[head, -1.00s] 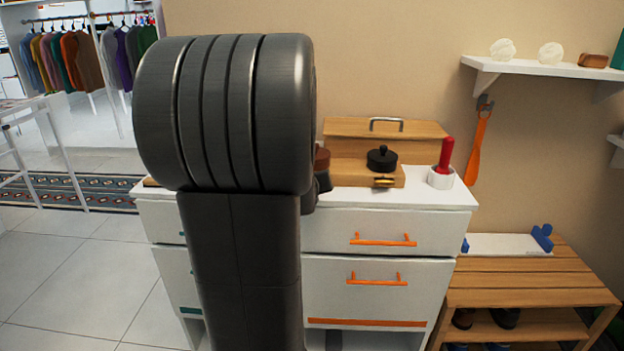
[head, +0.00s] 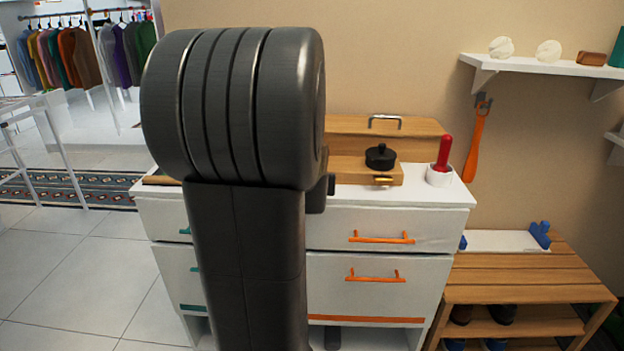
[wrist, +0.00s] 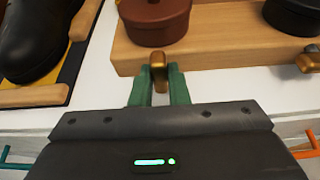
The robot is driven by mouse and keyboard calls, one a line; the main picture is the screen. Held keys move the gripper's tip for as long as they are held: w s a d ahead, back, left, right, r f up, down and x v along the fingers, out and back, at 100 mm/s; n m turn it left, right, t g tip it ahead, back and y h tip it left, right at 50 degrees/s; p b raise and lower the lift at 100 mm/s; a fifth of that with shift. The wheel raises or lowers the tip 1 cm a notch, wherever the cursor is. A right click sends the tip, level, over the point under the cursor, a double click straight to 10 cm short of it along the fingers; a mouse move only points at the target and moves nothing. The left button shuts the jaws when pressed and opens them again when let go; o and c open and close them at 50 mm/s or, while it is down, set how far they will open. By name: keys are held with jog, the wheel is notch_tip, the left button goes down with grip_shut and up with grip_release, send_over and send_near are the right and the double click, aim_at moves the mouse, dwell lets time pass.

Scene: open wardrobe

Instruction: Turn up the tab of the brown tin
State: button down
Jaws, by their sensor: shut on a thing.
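The brown tin (wrist: 155,22) is a round reddish-brown pot with a lid, on a wooden stand (wrist: 215,55) at the top of the wrist view. Its small brass tab (wrist: 158,68) is at the stand's front edge, just in front of the tin. My gripper (wrist: 159,82) has two green fingers, one on each side of this tab, closed on it. I cannot tell how far the tab is turned. In the head view my arm hides the brown tin, its tab and the gripper.
A black tin (head: 381,156) stands to the right on the same stand, with its own brass tab (wrist: 307,60). A red-handled tool in a white cup (head: 439,177) is further right. A dark shoe (wrist: 35,40) lies left of the stand. White drawers (head: 385,225) are below.

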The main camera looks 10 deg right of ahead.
jog(key=shift+f, duration=0.1)
jog(key=c, duration=1.7)
grip_release()
jog(key=p+v, duration=0.5)
jog(key=v, duration=0.9)
jog(key=shift+w+d, duration=0.1)
jog(key=b+x, duration=0.4)
jog(key=x, duration=0.8)
jog(key=shift+w+f+b, duration=0.1)
jog(key=shift+f+b, duration=0.05)
jog(key=shift+b, duration=0.25)
jog(key=shift+w+d+f, duration=0.15)
jog(key=shift+w+f, duration=0.05)
jog(key=shift+w, duration=0.5)
